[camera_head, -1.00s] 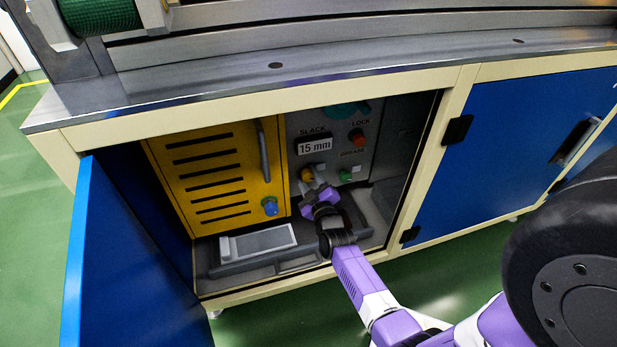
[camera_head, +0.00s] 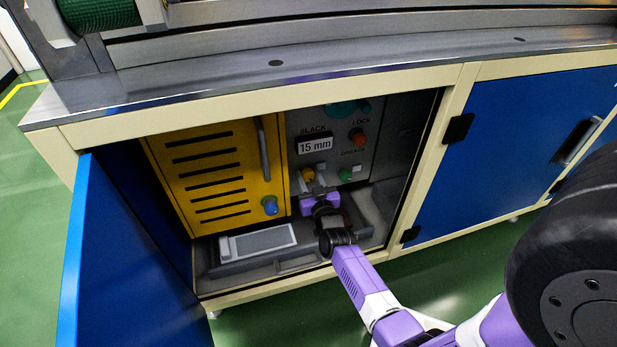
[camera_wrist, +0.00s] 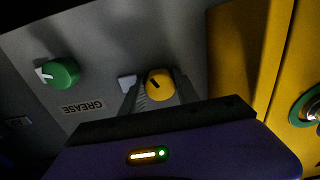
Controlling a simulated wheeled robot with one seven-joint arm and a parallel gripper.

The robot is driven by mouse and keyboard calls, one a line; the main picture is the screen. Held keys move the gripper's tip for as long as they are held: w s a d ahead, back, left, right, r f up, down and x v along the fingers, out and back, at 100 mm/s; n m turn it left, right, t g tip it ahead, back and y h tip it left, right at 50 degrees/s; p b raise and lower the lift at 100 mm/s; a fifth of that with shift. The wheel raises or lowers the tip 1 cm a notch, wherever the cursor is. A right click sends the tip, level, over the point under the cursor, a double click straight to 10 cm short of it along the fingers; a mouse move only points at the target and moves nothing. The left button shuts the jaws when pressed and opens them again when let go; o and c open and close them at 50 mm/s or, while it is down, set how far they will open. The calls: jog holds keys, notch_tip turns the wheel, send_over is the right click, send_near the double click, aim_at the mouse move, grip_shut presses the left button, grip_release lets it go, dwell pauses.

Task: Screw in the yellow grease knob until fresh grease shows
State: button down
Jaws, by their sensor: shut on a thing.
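The yellow grease knob (camera_head: 308,175) sits on the grey panel inside the open cabinet. It shows close up in the wrist view (camera_wrist: 160,85), with a dark pointer mark on its face. My gripper (camera_head: 314,187) is at the knob, with one finger on each side of it in the wrist view, shut on it. A small pale tab (camera_wrist: 127,82) shows beside the knob, partly behind a finger. The GREASE label (camera_wrist: 82,107) reads upside down in the wrist view. I see no grease.
A green knob (camera_head: 346,175) and a red knob (camera_head: 357,136) are on the same panel, with a display (camera_head: 314,146) reading 15 mm. A yellow slotted door (camera_head: 212,170) with a blue knob (camera_head: 270,206) stands left. The blue cabinet door (camera_head: 125,260) hangs open.

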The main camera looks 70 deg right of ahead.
dwell(0.3)
jog(key=c, duration=0.9)
grip_release()
jog(key=p+v, duration=0.3)
jog(key=v, duration=0.5)
jog(key=shift+p, duration=0.35)
